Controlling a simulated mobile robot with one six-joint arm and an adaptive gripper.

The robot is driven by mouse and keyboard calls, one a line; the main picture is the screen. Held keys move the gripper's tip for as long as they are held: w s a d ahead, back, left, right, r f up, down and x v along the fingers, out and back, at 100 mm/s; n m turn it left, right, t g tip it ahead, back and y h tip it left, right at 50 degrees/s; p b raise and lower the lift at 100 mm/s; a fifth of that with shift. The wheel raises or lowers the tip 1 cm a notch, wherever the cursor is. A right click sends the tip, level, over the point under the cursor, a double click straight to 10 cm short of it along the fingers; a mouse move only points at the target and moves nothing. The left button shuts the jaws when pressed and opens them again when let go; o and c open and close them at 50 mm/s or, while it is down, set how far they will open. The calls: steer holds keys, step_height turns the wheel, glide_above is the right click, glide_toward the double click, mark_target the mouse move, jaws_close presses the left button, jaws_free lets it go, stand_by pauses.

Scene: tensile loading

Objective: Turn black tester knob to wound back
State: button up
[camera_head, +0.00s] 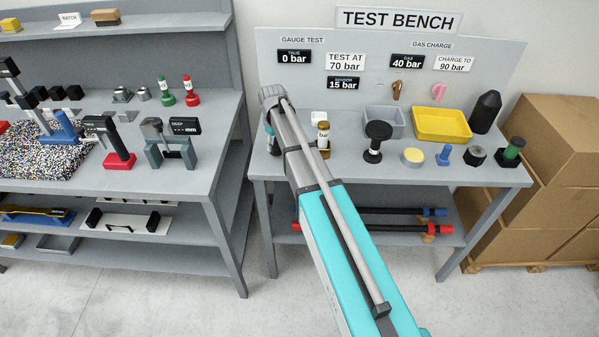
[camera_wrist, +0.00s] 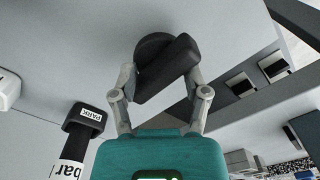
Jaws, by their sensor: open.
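The black tester knob (camera_wrist: 165,68), a round base with a raised bar across it, shows at the top of the wrist view. The bar lies tilted, its right end higher in the picture. My gripper (camera_wrist: 160,77) is open, with one finger at each side of the bar. I cannot tell whether either finger touches it. In the head view the knob is hidden behind my arm, and only a small part of my gripper (camera_head: 271,142) shows at the left of the test bench.
A black-capped item marked PARK (camera_wrist: 88,118), with a bar label, stands close to my gripper. A brass-topped bar item (camera_head: 323,138) and a black disc on a stand (camera_head: 378,131) stand right of my arm. A yellow tray (camera_head: 441,137) is farther right.

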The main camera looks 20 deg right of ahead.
mark_target(276, 143)
steer(key=shift+r+n, duration=0.1)
steer(key=shift+n, duration=0.6)
step_height(276, 143, up, 14)
steer(key=p, duration=1.4)
steer(key=s+f+m+b, duration=0.2)
steer(key=s+m, duration=0.1)
steer(key=s, duration=0.9)
steer(key=s+d+f+m+b, duration=0.1)
steer(key=s+f+m, duration=0.1)
steer(key=s, duration=1.1)
steer(key=shift+d+m+b, duration=0.15)
steer(key=shift+m+b, duration=0.25)
steer(key=shift+s+m, duration=0.3)
steer(key=shift+m, duration=0.1)
steer(key=shift+d, duration=0.15)
